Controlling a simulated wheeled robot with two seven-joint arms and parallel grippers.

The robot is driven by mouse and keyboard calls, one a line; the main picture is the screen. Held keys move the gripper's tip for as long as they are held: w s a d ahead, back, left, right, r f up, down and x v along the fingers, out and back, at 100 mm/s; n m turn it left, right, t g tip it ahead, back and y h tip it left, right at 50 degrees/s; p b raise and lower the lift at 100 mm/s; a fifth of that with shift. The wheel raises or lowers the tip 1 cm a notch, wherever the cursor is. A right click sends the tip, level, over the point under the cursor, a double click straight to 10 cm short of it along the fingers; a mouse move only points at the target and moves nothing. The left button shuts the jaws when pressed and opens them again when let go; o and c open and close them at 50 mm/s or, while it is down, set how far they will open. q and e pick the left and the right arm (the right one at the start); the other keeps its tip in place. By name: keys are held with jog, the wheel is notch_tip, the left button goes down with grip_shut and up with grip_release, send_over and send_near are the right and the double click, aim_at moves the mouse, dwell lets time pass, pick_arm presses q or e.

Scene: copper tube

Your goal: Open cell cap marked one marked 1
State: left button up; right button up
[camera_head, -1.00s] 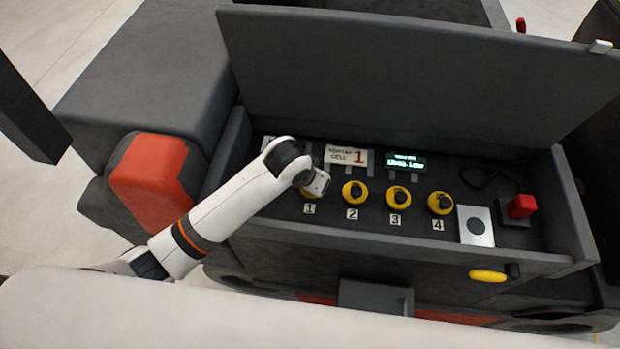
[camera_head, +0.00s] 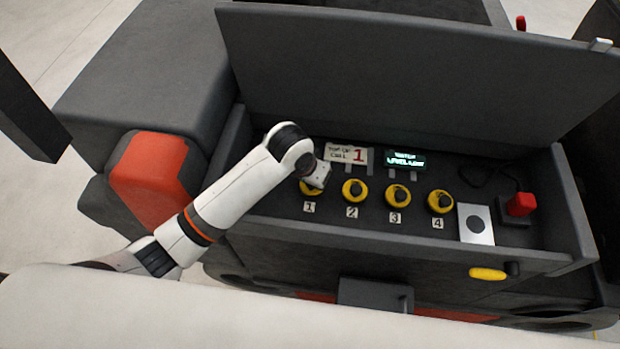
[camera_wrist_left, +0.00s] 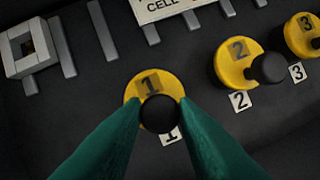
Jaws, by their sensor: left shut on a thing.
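The yellow cell cap marked 1 (camera_wrist_left: 147,88) has a round black knob (camera_wrist_left: 160,113) and sits behind its "1" label (camera_wrist_left: 170,136). In the head view the cap (camera_head: 309,188) is partly hidden under my left wrist. My left gripper (camera_wrist_left: 161,110) is shut on the black knob, one green finger on each side of it. In the head view my left arm (camera_head: 235,195) reaches in from the left and its hand covers the fingertips. The cap appears seated on the dark panel. My right gripper is not in view.
Caps 2 (camera_head: 354,191), 3 (camera_head: 397,195) and 4 (camera_head: 440,203) stand in a row to the right. A raised lid (camera_head: 420,80) rises at the back; a red button (camera_head: 521,205) is at the right.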

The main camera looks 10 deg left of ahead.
pick_arm(q)
jog(key=w+g, duration=0.1)
jog(key=w+r+g, duration=0.1)
jog(key=g, duration=0.1)
jog(key=shift+w+r+g, duration=0.1)
jog(key=shift+r+g, duration=0.1)
jog(key=shift+g, duration=0.1)
jog(key=shift+w+r+g, duration=0.25)
jog(key=shift+w+g, duration=0.4)
jog(key=shift+g, duration=0.55)
jog(key=o, duration=1)
jog(key=shift+r, duration=0.1)
jog(key=shift+r, duration=4.85)
jog(key=shift+c, duration=0.2)
